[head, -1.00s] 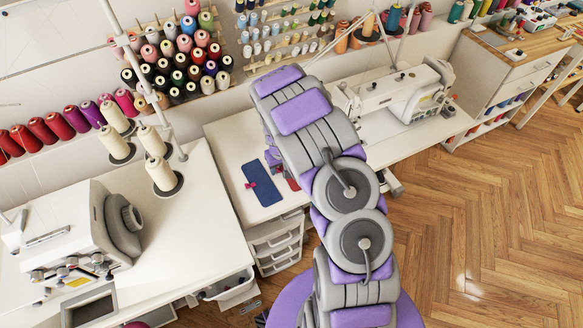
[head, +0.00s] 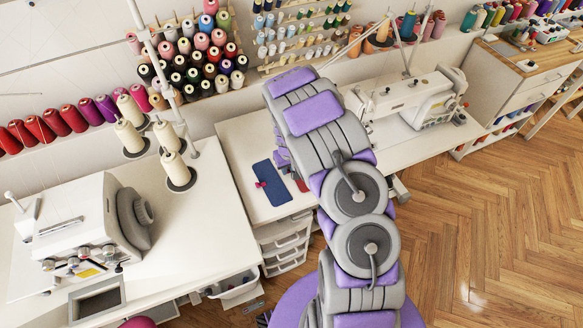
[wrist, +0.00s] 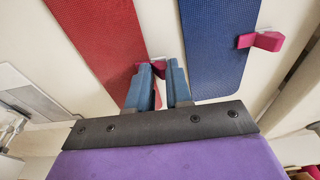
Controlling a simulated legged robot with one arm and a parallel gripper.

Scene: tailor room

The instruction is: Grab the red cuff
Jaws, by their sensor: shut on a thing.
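The red cuff (wrist: 98,38) is a long, flat, textured red piece at the upper left of the wrist view. In the head view only a small red part (head: 301,185) shows beside my arm. My gripper (wrist: 159,72) has its blue fingers shut at the cuff's right edge, on a small magenta tab (wrist: 158,60) there, partly hidden by the fingers. The cuff seems to lie on the white table. In the head view my arm hides the gripper.
A blue cuff (wrist: 218,45) with its own magenta tab (wrist: 262,41) lies just right of the red one. A sewing machine (head: 425,98) stands right of my arm. An overlock machine (head: 85,230) and thread cones (head: 177,170) stand left.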

